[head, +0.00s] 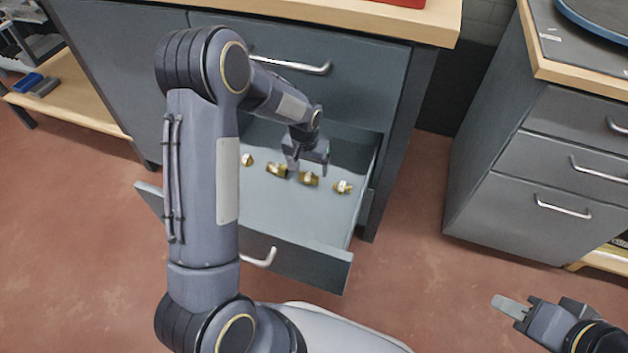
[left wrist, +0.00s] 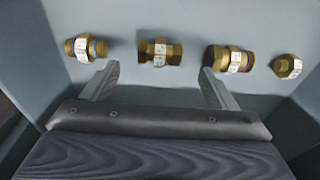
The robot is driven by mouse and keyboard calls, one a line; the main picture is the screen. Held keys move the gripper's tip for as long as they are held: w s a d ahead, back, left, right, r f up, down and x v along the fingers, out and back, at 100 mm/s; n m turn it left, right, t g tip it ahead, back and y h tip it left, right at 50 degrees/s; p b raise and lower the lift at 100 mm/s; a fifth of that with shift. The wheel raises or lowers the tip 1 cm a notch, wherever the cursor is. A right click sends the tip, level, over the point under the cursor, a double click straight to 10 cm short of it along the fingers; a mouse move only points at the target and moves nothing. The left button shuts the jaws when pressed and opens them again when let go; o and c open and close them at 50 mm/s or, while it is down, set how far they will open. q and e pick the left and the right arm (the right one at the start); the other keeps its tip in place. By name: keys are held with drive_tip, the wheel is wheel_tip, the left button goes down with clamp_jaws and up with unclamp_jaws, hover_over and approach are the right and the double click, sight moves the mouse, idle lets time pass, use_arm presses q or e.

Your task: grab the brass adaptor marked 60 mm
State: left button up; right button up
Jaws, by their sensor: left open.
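Several brass adaptors with white labels lie in a row in the open drawer (head: 290,215). The label markings are too small to read, so I cannot tell which is 60 mm. In the left wrist view, one adaptor (left wrist: 87,47) is at the left, a second (left wrist: 160,51) is centred beyond the gap between my fingers, a third (left wrist: 229,59) is beyond the right finger, and a hexagonal one (left wrist: 287,67) is at the far right. My left gripper (left wrist: 160,68) is open and empty, over the row in the head view (head: 307,163). My right gripper (head: 508,308) is at the lower right, away from the drawer.
The drawer belongs to a grey cabinet (head: 385,75) with a wooden top, and its walls flank the row. A closed drawer with a handle (head: 290,65) is above. Another cabinet (head: 560,160) stands at right. The red floor (head: 420,260) between is clear.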

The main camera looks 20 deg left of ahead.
sight(309, 174)
use_arm(q)
drive_tip(key=f+b, duration=0.1)
drive_tip(key=f, duration=0.1)
drive_tip(key=f+b, duration=0.1)
drive_tip(key=f, duration=0.1)
drive_tip(key=w+f, duration=0.1)
drive_tip(key=shift+f+b, duration=0.4)
drive_tip(key=shift+r, duration=0.1)
drive_tip(key=c, duration=1.2)
